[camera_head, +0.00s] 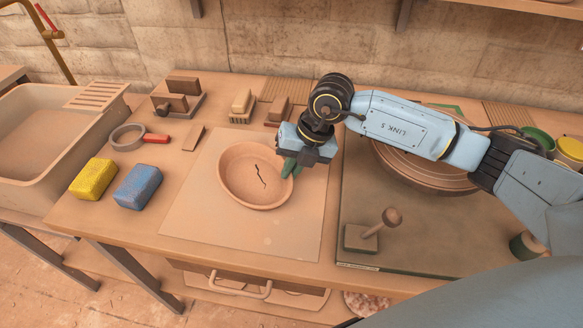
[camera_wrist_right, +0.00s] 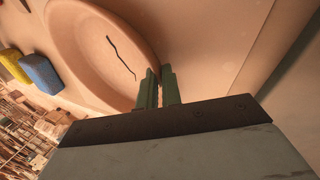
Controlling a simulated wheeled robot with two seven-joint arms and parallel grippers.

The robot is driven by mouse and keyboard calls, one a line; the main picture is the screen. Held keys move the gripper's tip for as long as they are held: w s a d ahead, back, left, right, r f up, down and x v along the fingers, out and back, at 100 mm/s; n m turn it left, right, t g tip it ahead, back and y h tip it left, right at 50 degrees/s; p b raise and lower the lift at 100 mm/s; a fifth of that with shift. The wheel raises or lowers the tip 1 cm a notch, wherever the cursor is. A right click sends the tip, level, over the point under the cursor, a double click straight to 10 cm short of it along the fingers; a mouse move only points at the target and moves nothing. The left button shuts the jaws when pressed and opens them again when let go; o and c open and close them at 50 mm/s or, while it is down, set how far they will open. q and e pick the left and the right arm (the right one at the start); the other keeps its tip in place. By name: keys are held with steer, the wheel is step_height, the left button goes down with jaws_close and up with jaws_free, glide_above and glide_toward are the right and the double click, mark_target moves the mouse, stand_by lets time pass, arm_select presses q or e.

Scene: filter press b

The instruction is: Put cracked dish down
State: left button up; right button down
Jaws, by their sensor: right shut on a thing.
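The cracked dish (camera_head: 246,184) is a shallow, round, clay-coloured bowl with a dark jagged crack in its floor. It is at the middle of the bench, over a pale square board (camera_head: 292,222). I cannot tell whether its base touches the board. My right gripper (camera_head: 291,166) is shut on the dish's right rim with its green fingers. In the right wrist view the dish (camera_wrist_right: 85,50) fills the upper left, and the fingers (camera_wrist_right: 160,88) of the gripper pinch its rim. My left gripper is not in view.
Yellow (camera_head: 93,179) and blue (camera_head: 138,187) sponges lie left of the board. A sink (camera_head: 40,150) is at the far left. A dark green mat (camera_head: 420,235) with a wooden-knobbed tool (camera_head: 375,232) and a large round plate (camera_head: 425,175) is at right. The board's front part is clear.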

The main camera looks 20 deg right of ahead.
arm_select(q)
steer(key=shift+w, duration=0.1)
arm_select(e)
steer(key=c, duration=2)
jaws_free()
steer(key=o, duration=0.4)
